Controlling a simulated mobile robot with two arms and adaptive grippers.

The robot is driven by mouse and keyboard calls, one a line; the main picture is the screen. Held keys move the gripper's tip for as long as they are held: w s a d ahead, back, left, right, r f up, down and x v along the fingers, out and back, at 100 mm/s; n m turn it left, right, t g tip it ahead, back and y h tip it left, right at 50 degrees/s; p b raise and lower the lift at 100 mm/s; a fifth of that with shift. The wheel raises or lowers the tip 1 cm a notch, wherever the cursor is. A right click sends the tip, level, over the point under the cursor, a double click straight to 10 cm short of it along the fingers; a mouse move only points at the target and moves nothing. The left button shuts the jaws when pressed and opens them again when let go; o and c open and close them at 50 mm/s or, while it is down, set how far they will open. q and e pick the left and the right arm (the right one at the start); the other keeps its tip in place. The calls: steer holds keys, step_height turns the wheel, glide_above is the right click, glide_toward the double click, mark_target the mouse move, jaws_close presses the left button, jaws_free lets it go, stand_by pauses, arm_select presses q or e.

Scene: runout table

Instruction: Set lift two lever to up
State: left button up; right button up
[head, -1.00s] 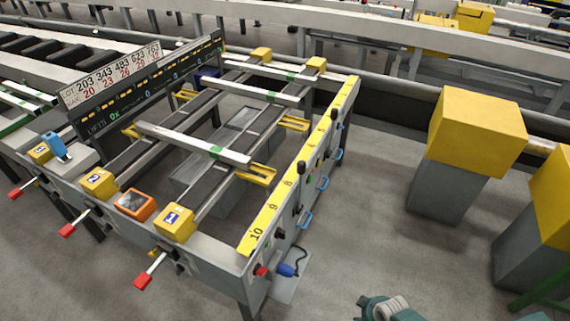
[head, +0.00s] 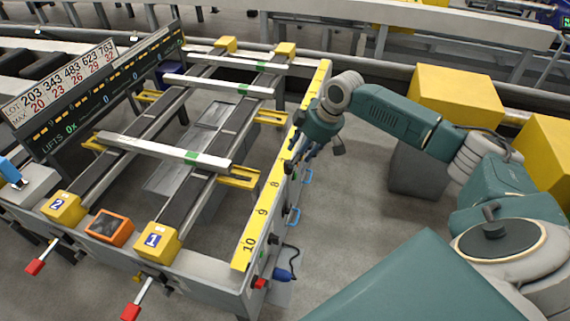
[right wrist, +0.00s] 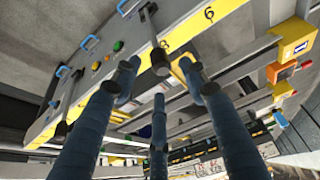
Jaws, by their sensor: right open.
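My right gripper (head: 320,143) is at the numbered side panel of the runout table, its fingers pointing down toward the panel. In the right wrist view its three blue fingers (right wrist: 158,80) are spread apart and hold nothing. A black-ended lever (right wrist: 160,62) shows between the fingertips in that view; contact cannot be told. A black knob (head: 276,244) is lower along the same panel. Red-ended levers stick out at the front, one below the yellow "2" box (head: 66,208) and one below the yellow "1" box (head: 156,239). No lever is visibly labelled lift two. My left gripper is out of view.
The yellow number strip (head: 262,212) runs along the table's side. Blue handles (head: 294,216) and a red button (head: 260,283) are on the panel. Open floor lies between panel and blocks.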

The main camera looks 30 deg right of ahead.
steer(key=p+x, duration=0.1)
steer(key=x, duration=0.5)
steer(key=shift+w+a+f, duration=0.2)
steer(key=shift+w, duration=0.1)
steer(key=shift+w+f, duration=0.15)
steer(key=shift+f, duration=0.6)
steer(key=shift+c, duration=0.5)
jaws_close()
